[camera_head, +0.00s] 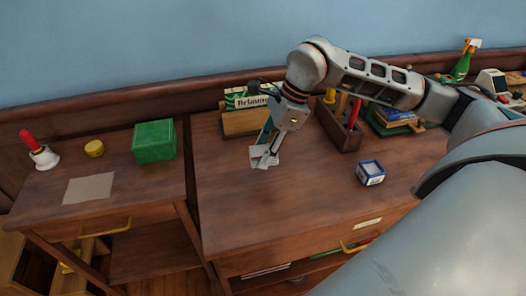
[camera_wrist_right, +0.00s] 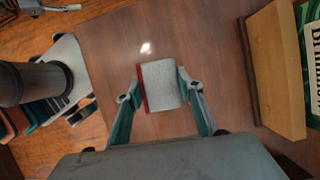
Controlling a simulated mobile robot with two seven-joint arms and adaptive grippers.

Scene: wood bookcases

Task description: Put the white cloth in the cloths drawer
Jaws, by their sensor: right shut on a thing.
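The white cloth (camera_wrist_right: 163,87) shows in the right wrist view as a pale grey-white folded piece with a red edge on its left. My right gripper (camera_wrist_right: 161,92) is shut on it, one finger at each side. In the head view the same gripper (camera_head: 268,158) points down over the desk top (camera_head: 235,200), with white patches (camera_head: 262,155) around its fingertips; whether the cloth touches the desk is unclear. A desk drawer front (camera_head: 325,243) has a yellow handle and a label too small to read. It looks shut. My left gripper is not in view.
A file holder (camera_head: 240,122), a wooden caddy (camera_head: 342,132) and a small blue-white box (camera_head: 370,173) stand on the desk. The desk's front left is clear.

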